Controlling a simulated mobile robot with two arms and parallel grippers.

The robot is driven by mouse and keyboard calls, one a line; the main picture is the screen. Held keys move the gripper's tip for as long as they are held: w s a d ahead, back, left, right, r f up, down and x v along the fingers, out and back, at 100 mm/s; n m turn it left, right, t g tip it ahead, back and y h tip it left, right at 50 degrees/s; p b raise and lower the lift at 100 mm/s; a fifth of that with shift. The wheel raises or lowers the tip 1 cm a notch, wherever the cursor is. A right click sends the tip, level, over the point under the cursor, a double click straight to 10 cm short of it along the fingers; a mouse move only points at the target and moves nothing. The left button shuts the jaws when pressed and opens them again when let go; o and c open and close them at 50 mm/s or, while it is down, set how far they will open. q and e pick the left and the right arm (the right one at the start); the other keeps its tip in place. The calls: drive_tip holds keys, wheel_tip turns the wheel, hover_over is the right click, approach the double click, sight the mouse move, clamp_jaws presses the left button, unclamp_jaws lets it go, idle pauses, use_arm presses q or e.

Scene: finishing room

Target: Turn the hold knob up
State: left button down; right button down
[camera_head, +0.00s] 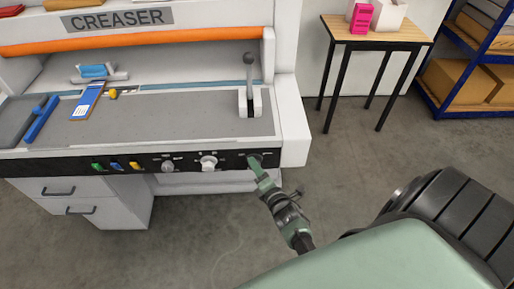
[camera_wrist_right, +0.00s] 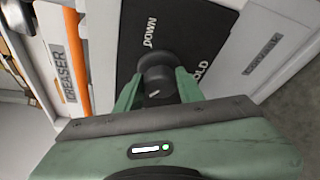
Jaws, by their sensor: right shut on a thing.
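The hold knob (camera_wrist_right: 155,70) is a dark round knob on the creaser's black front panel, with a short white mark on its face. The words DOWN and HOLD show beside it in the right wrist view; any other label is hidden. My right gripper (camera_wrist_right: 158,88) is shut on the knob, one green finger on each side. In the head view the right gripper (camera_head: 260,170) reaches the right end of the control panel (camera_head: 130,164) and mostly covers the knob. My left gripper is not in view.
Left along the panel are a white knob (camera_head: 208,162), a grey knob (camera_head: 167,166) and coloured switches. A lever (camera_head: 249,75) stands on the creaser bed above. A small table (camera_head: 375,30) and a blue shelf (camera_head: 460,50) stand to the right. The floor between is clear.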

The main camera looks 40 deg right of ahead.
drive_tip(key=shift+n+g, duration=0.3)
drive_tip(key=shift+n, duration=0.2)
drive_tip(key=c, duration=0.9)
unclamp_jaws()
drive_tip(key=v, duration=0.8)
drive_tip(key=shift+b, duration=0.35)
drive_tip(key=shift+w+a, duration=0.1)
